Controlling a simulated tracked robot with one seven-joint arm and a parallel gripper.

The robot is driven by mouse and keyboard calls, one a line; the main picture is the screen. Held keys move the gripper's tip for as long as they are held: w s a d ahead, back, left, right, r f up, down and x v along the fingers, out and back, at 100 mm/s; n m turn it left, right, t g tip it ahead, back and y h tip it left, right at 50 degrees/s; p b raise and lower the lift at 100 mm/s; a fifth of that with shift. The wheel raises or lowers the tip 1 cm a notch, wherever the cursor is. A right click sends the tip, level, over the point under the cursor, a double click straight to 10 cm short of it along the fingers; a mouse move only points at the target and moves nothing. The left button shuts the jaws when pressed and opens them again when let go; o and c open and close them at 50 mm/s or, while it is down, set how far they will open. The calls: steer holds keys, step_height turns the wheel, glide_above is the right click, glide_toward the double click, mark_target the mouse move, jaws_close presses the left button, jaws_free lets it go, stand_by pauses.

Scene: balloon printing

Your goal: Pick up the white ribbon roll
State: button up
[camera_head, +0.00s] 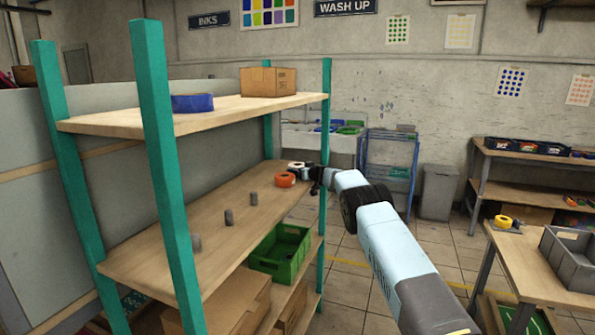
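A small white roll (296,165), likely the white ribbon roll, is at the far right end of the shelf unit's middle board (215,215). It is small in the view, and part of it is hidden by my gripper. My gripper (303,174) is at the end of my outstretched arm, close beside the white roll. I cannot tell whether it touches the roll, and its fingers are too small and dark to show whether they are open or shut. An orange roll (285,180) lies just in front of the white one, very near my gripper.
Teal posts (326,130) frame the shelf. A green crate (282,252) sits below. Tiled floor lies open to the right.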

steer(key=shift+f, duration=0.1)
steer(key=c, duration=0.6)
steer(key=shift+r, duration=0.35)
steer(key=shift+v, duration=0.9)
steer(key=f+v, duration=0.2)
steer(key=v, duration=1.3)
steer(key=f+v, duration=0.2)
steer(key=v, duration=1.3)
steer(key=shift+s+d+f, duration=0.2)
steer(key=shift+d+f, duration=0.05)
steer(key=shift+d, duration=0.05)
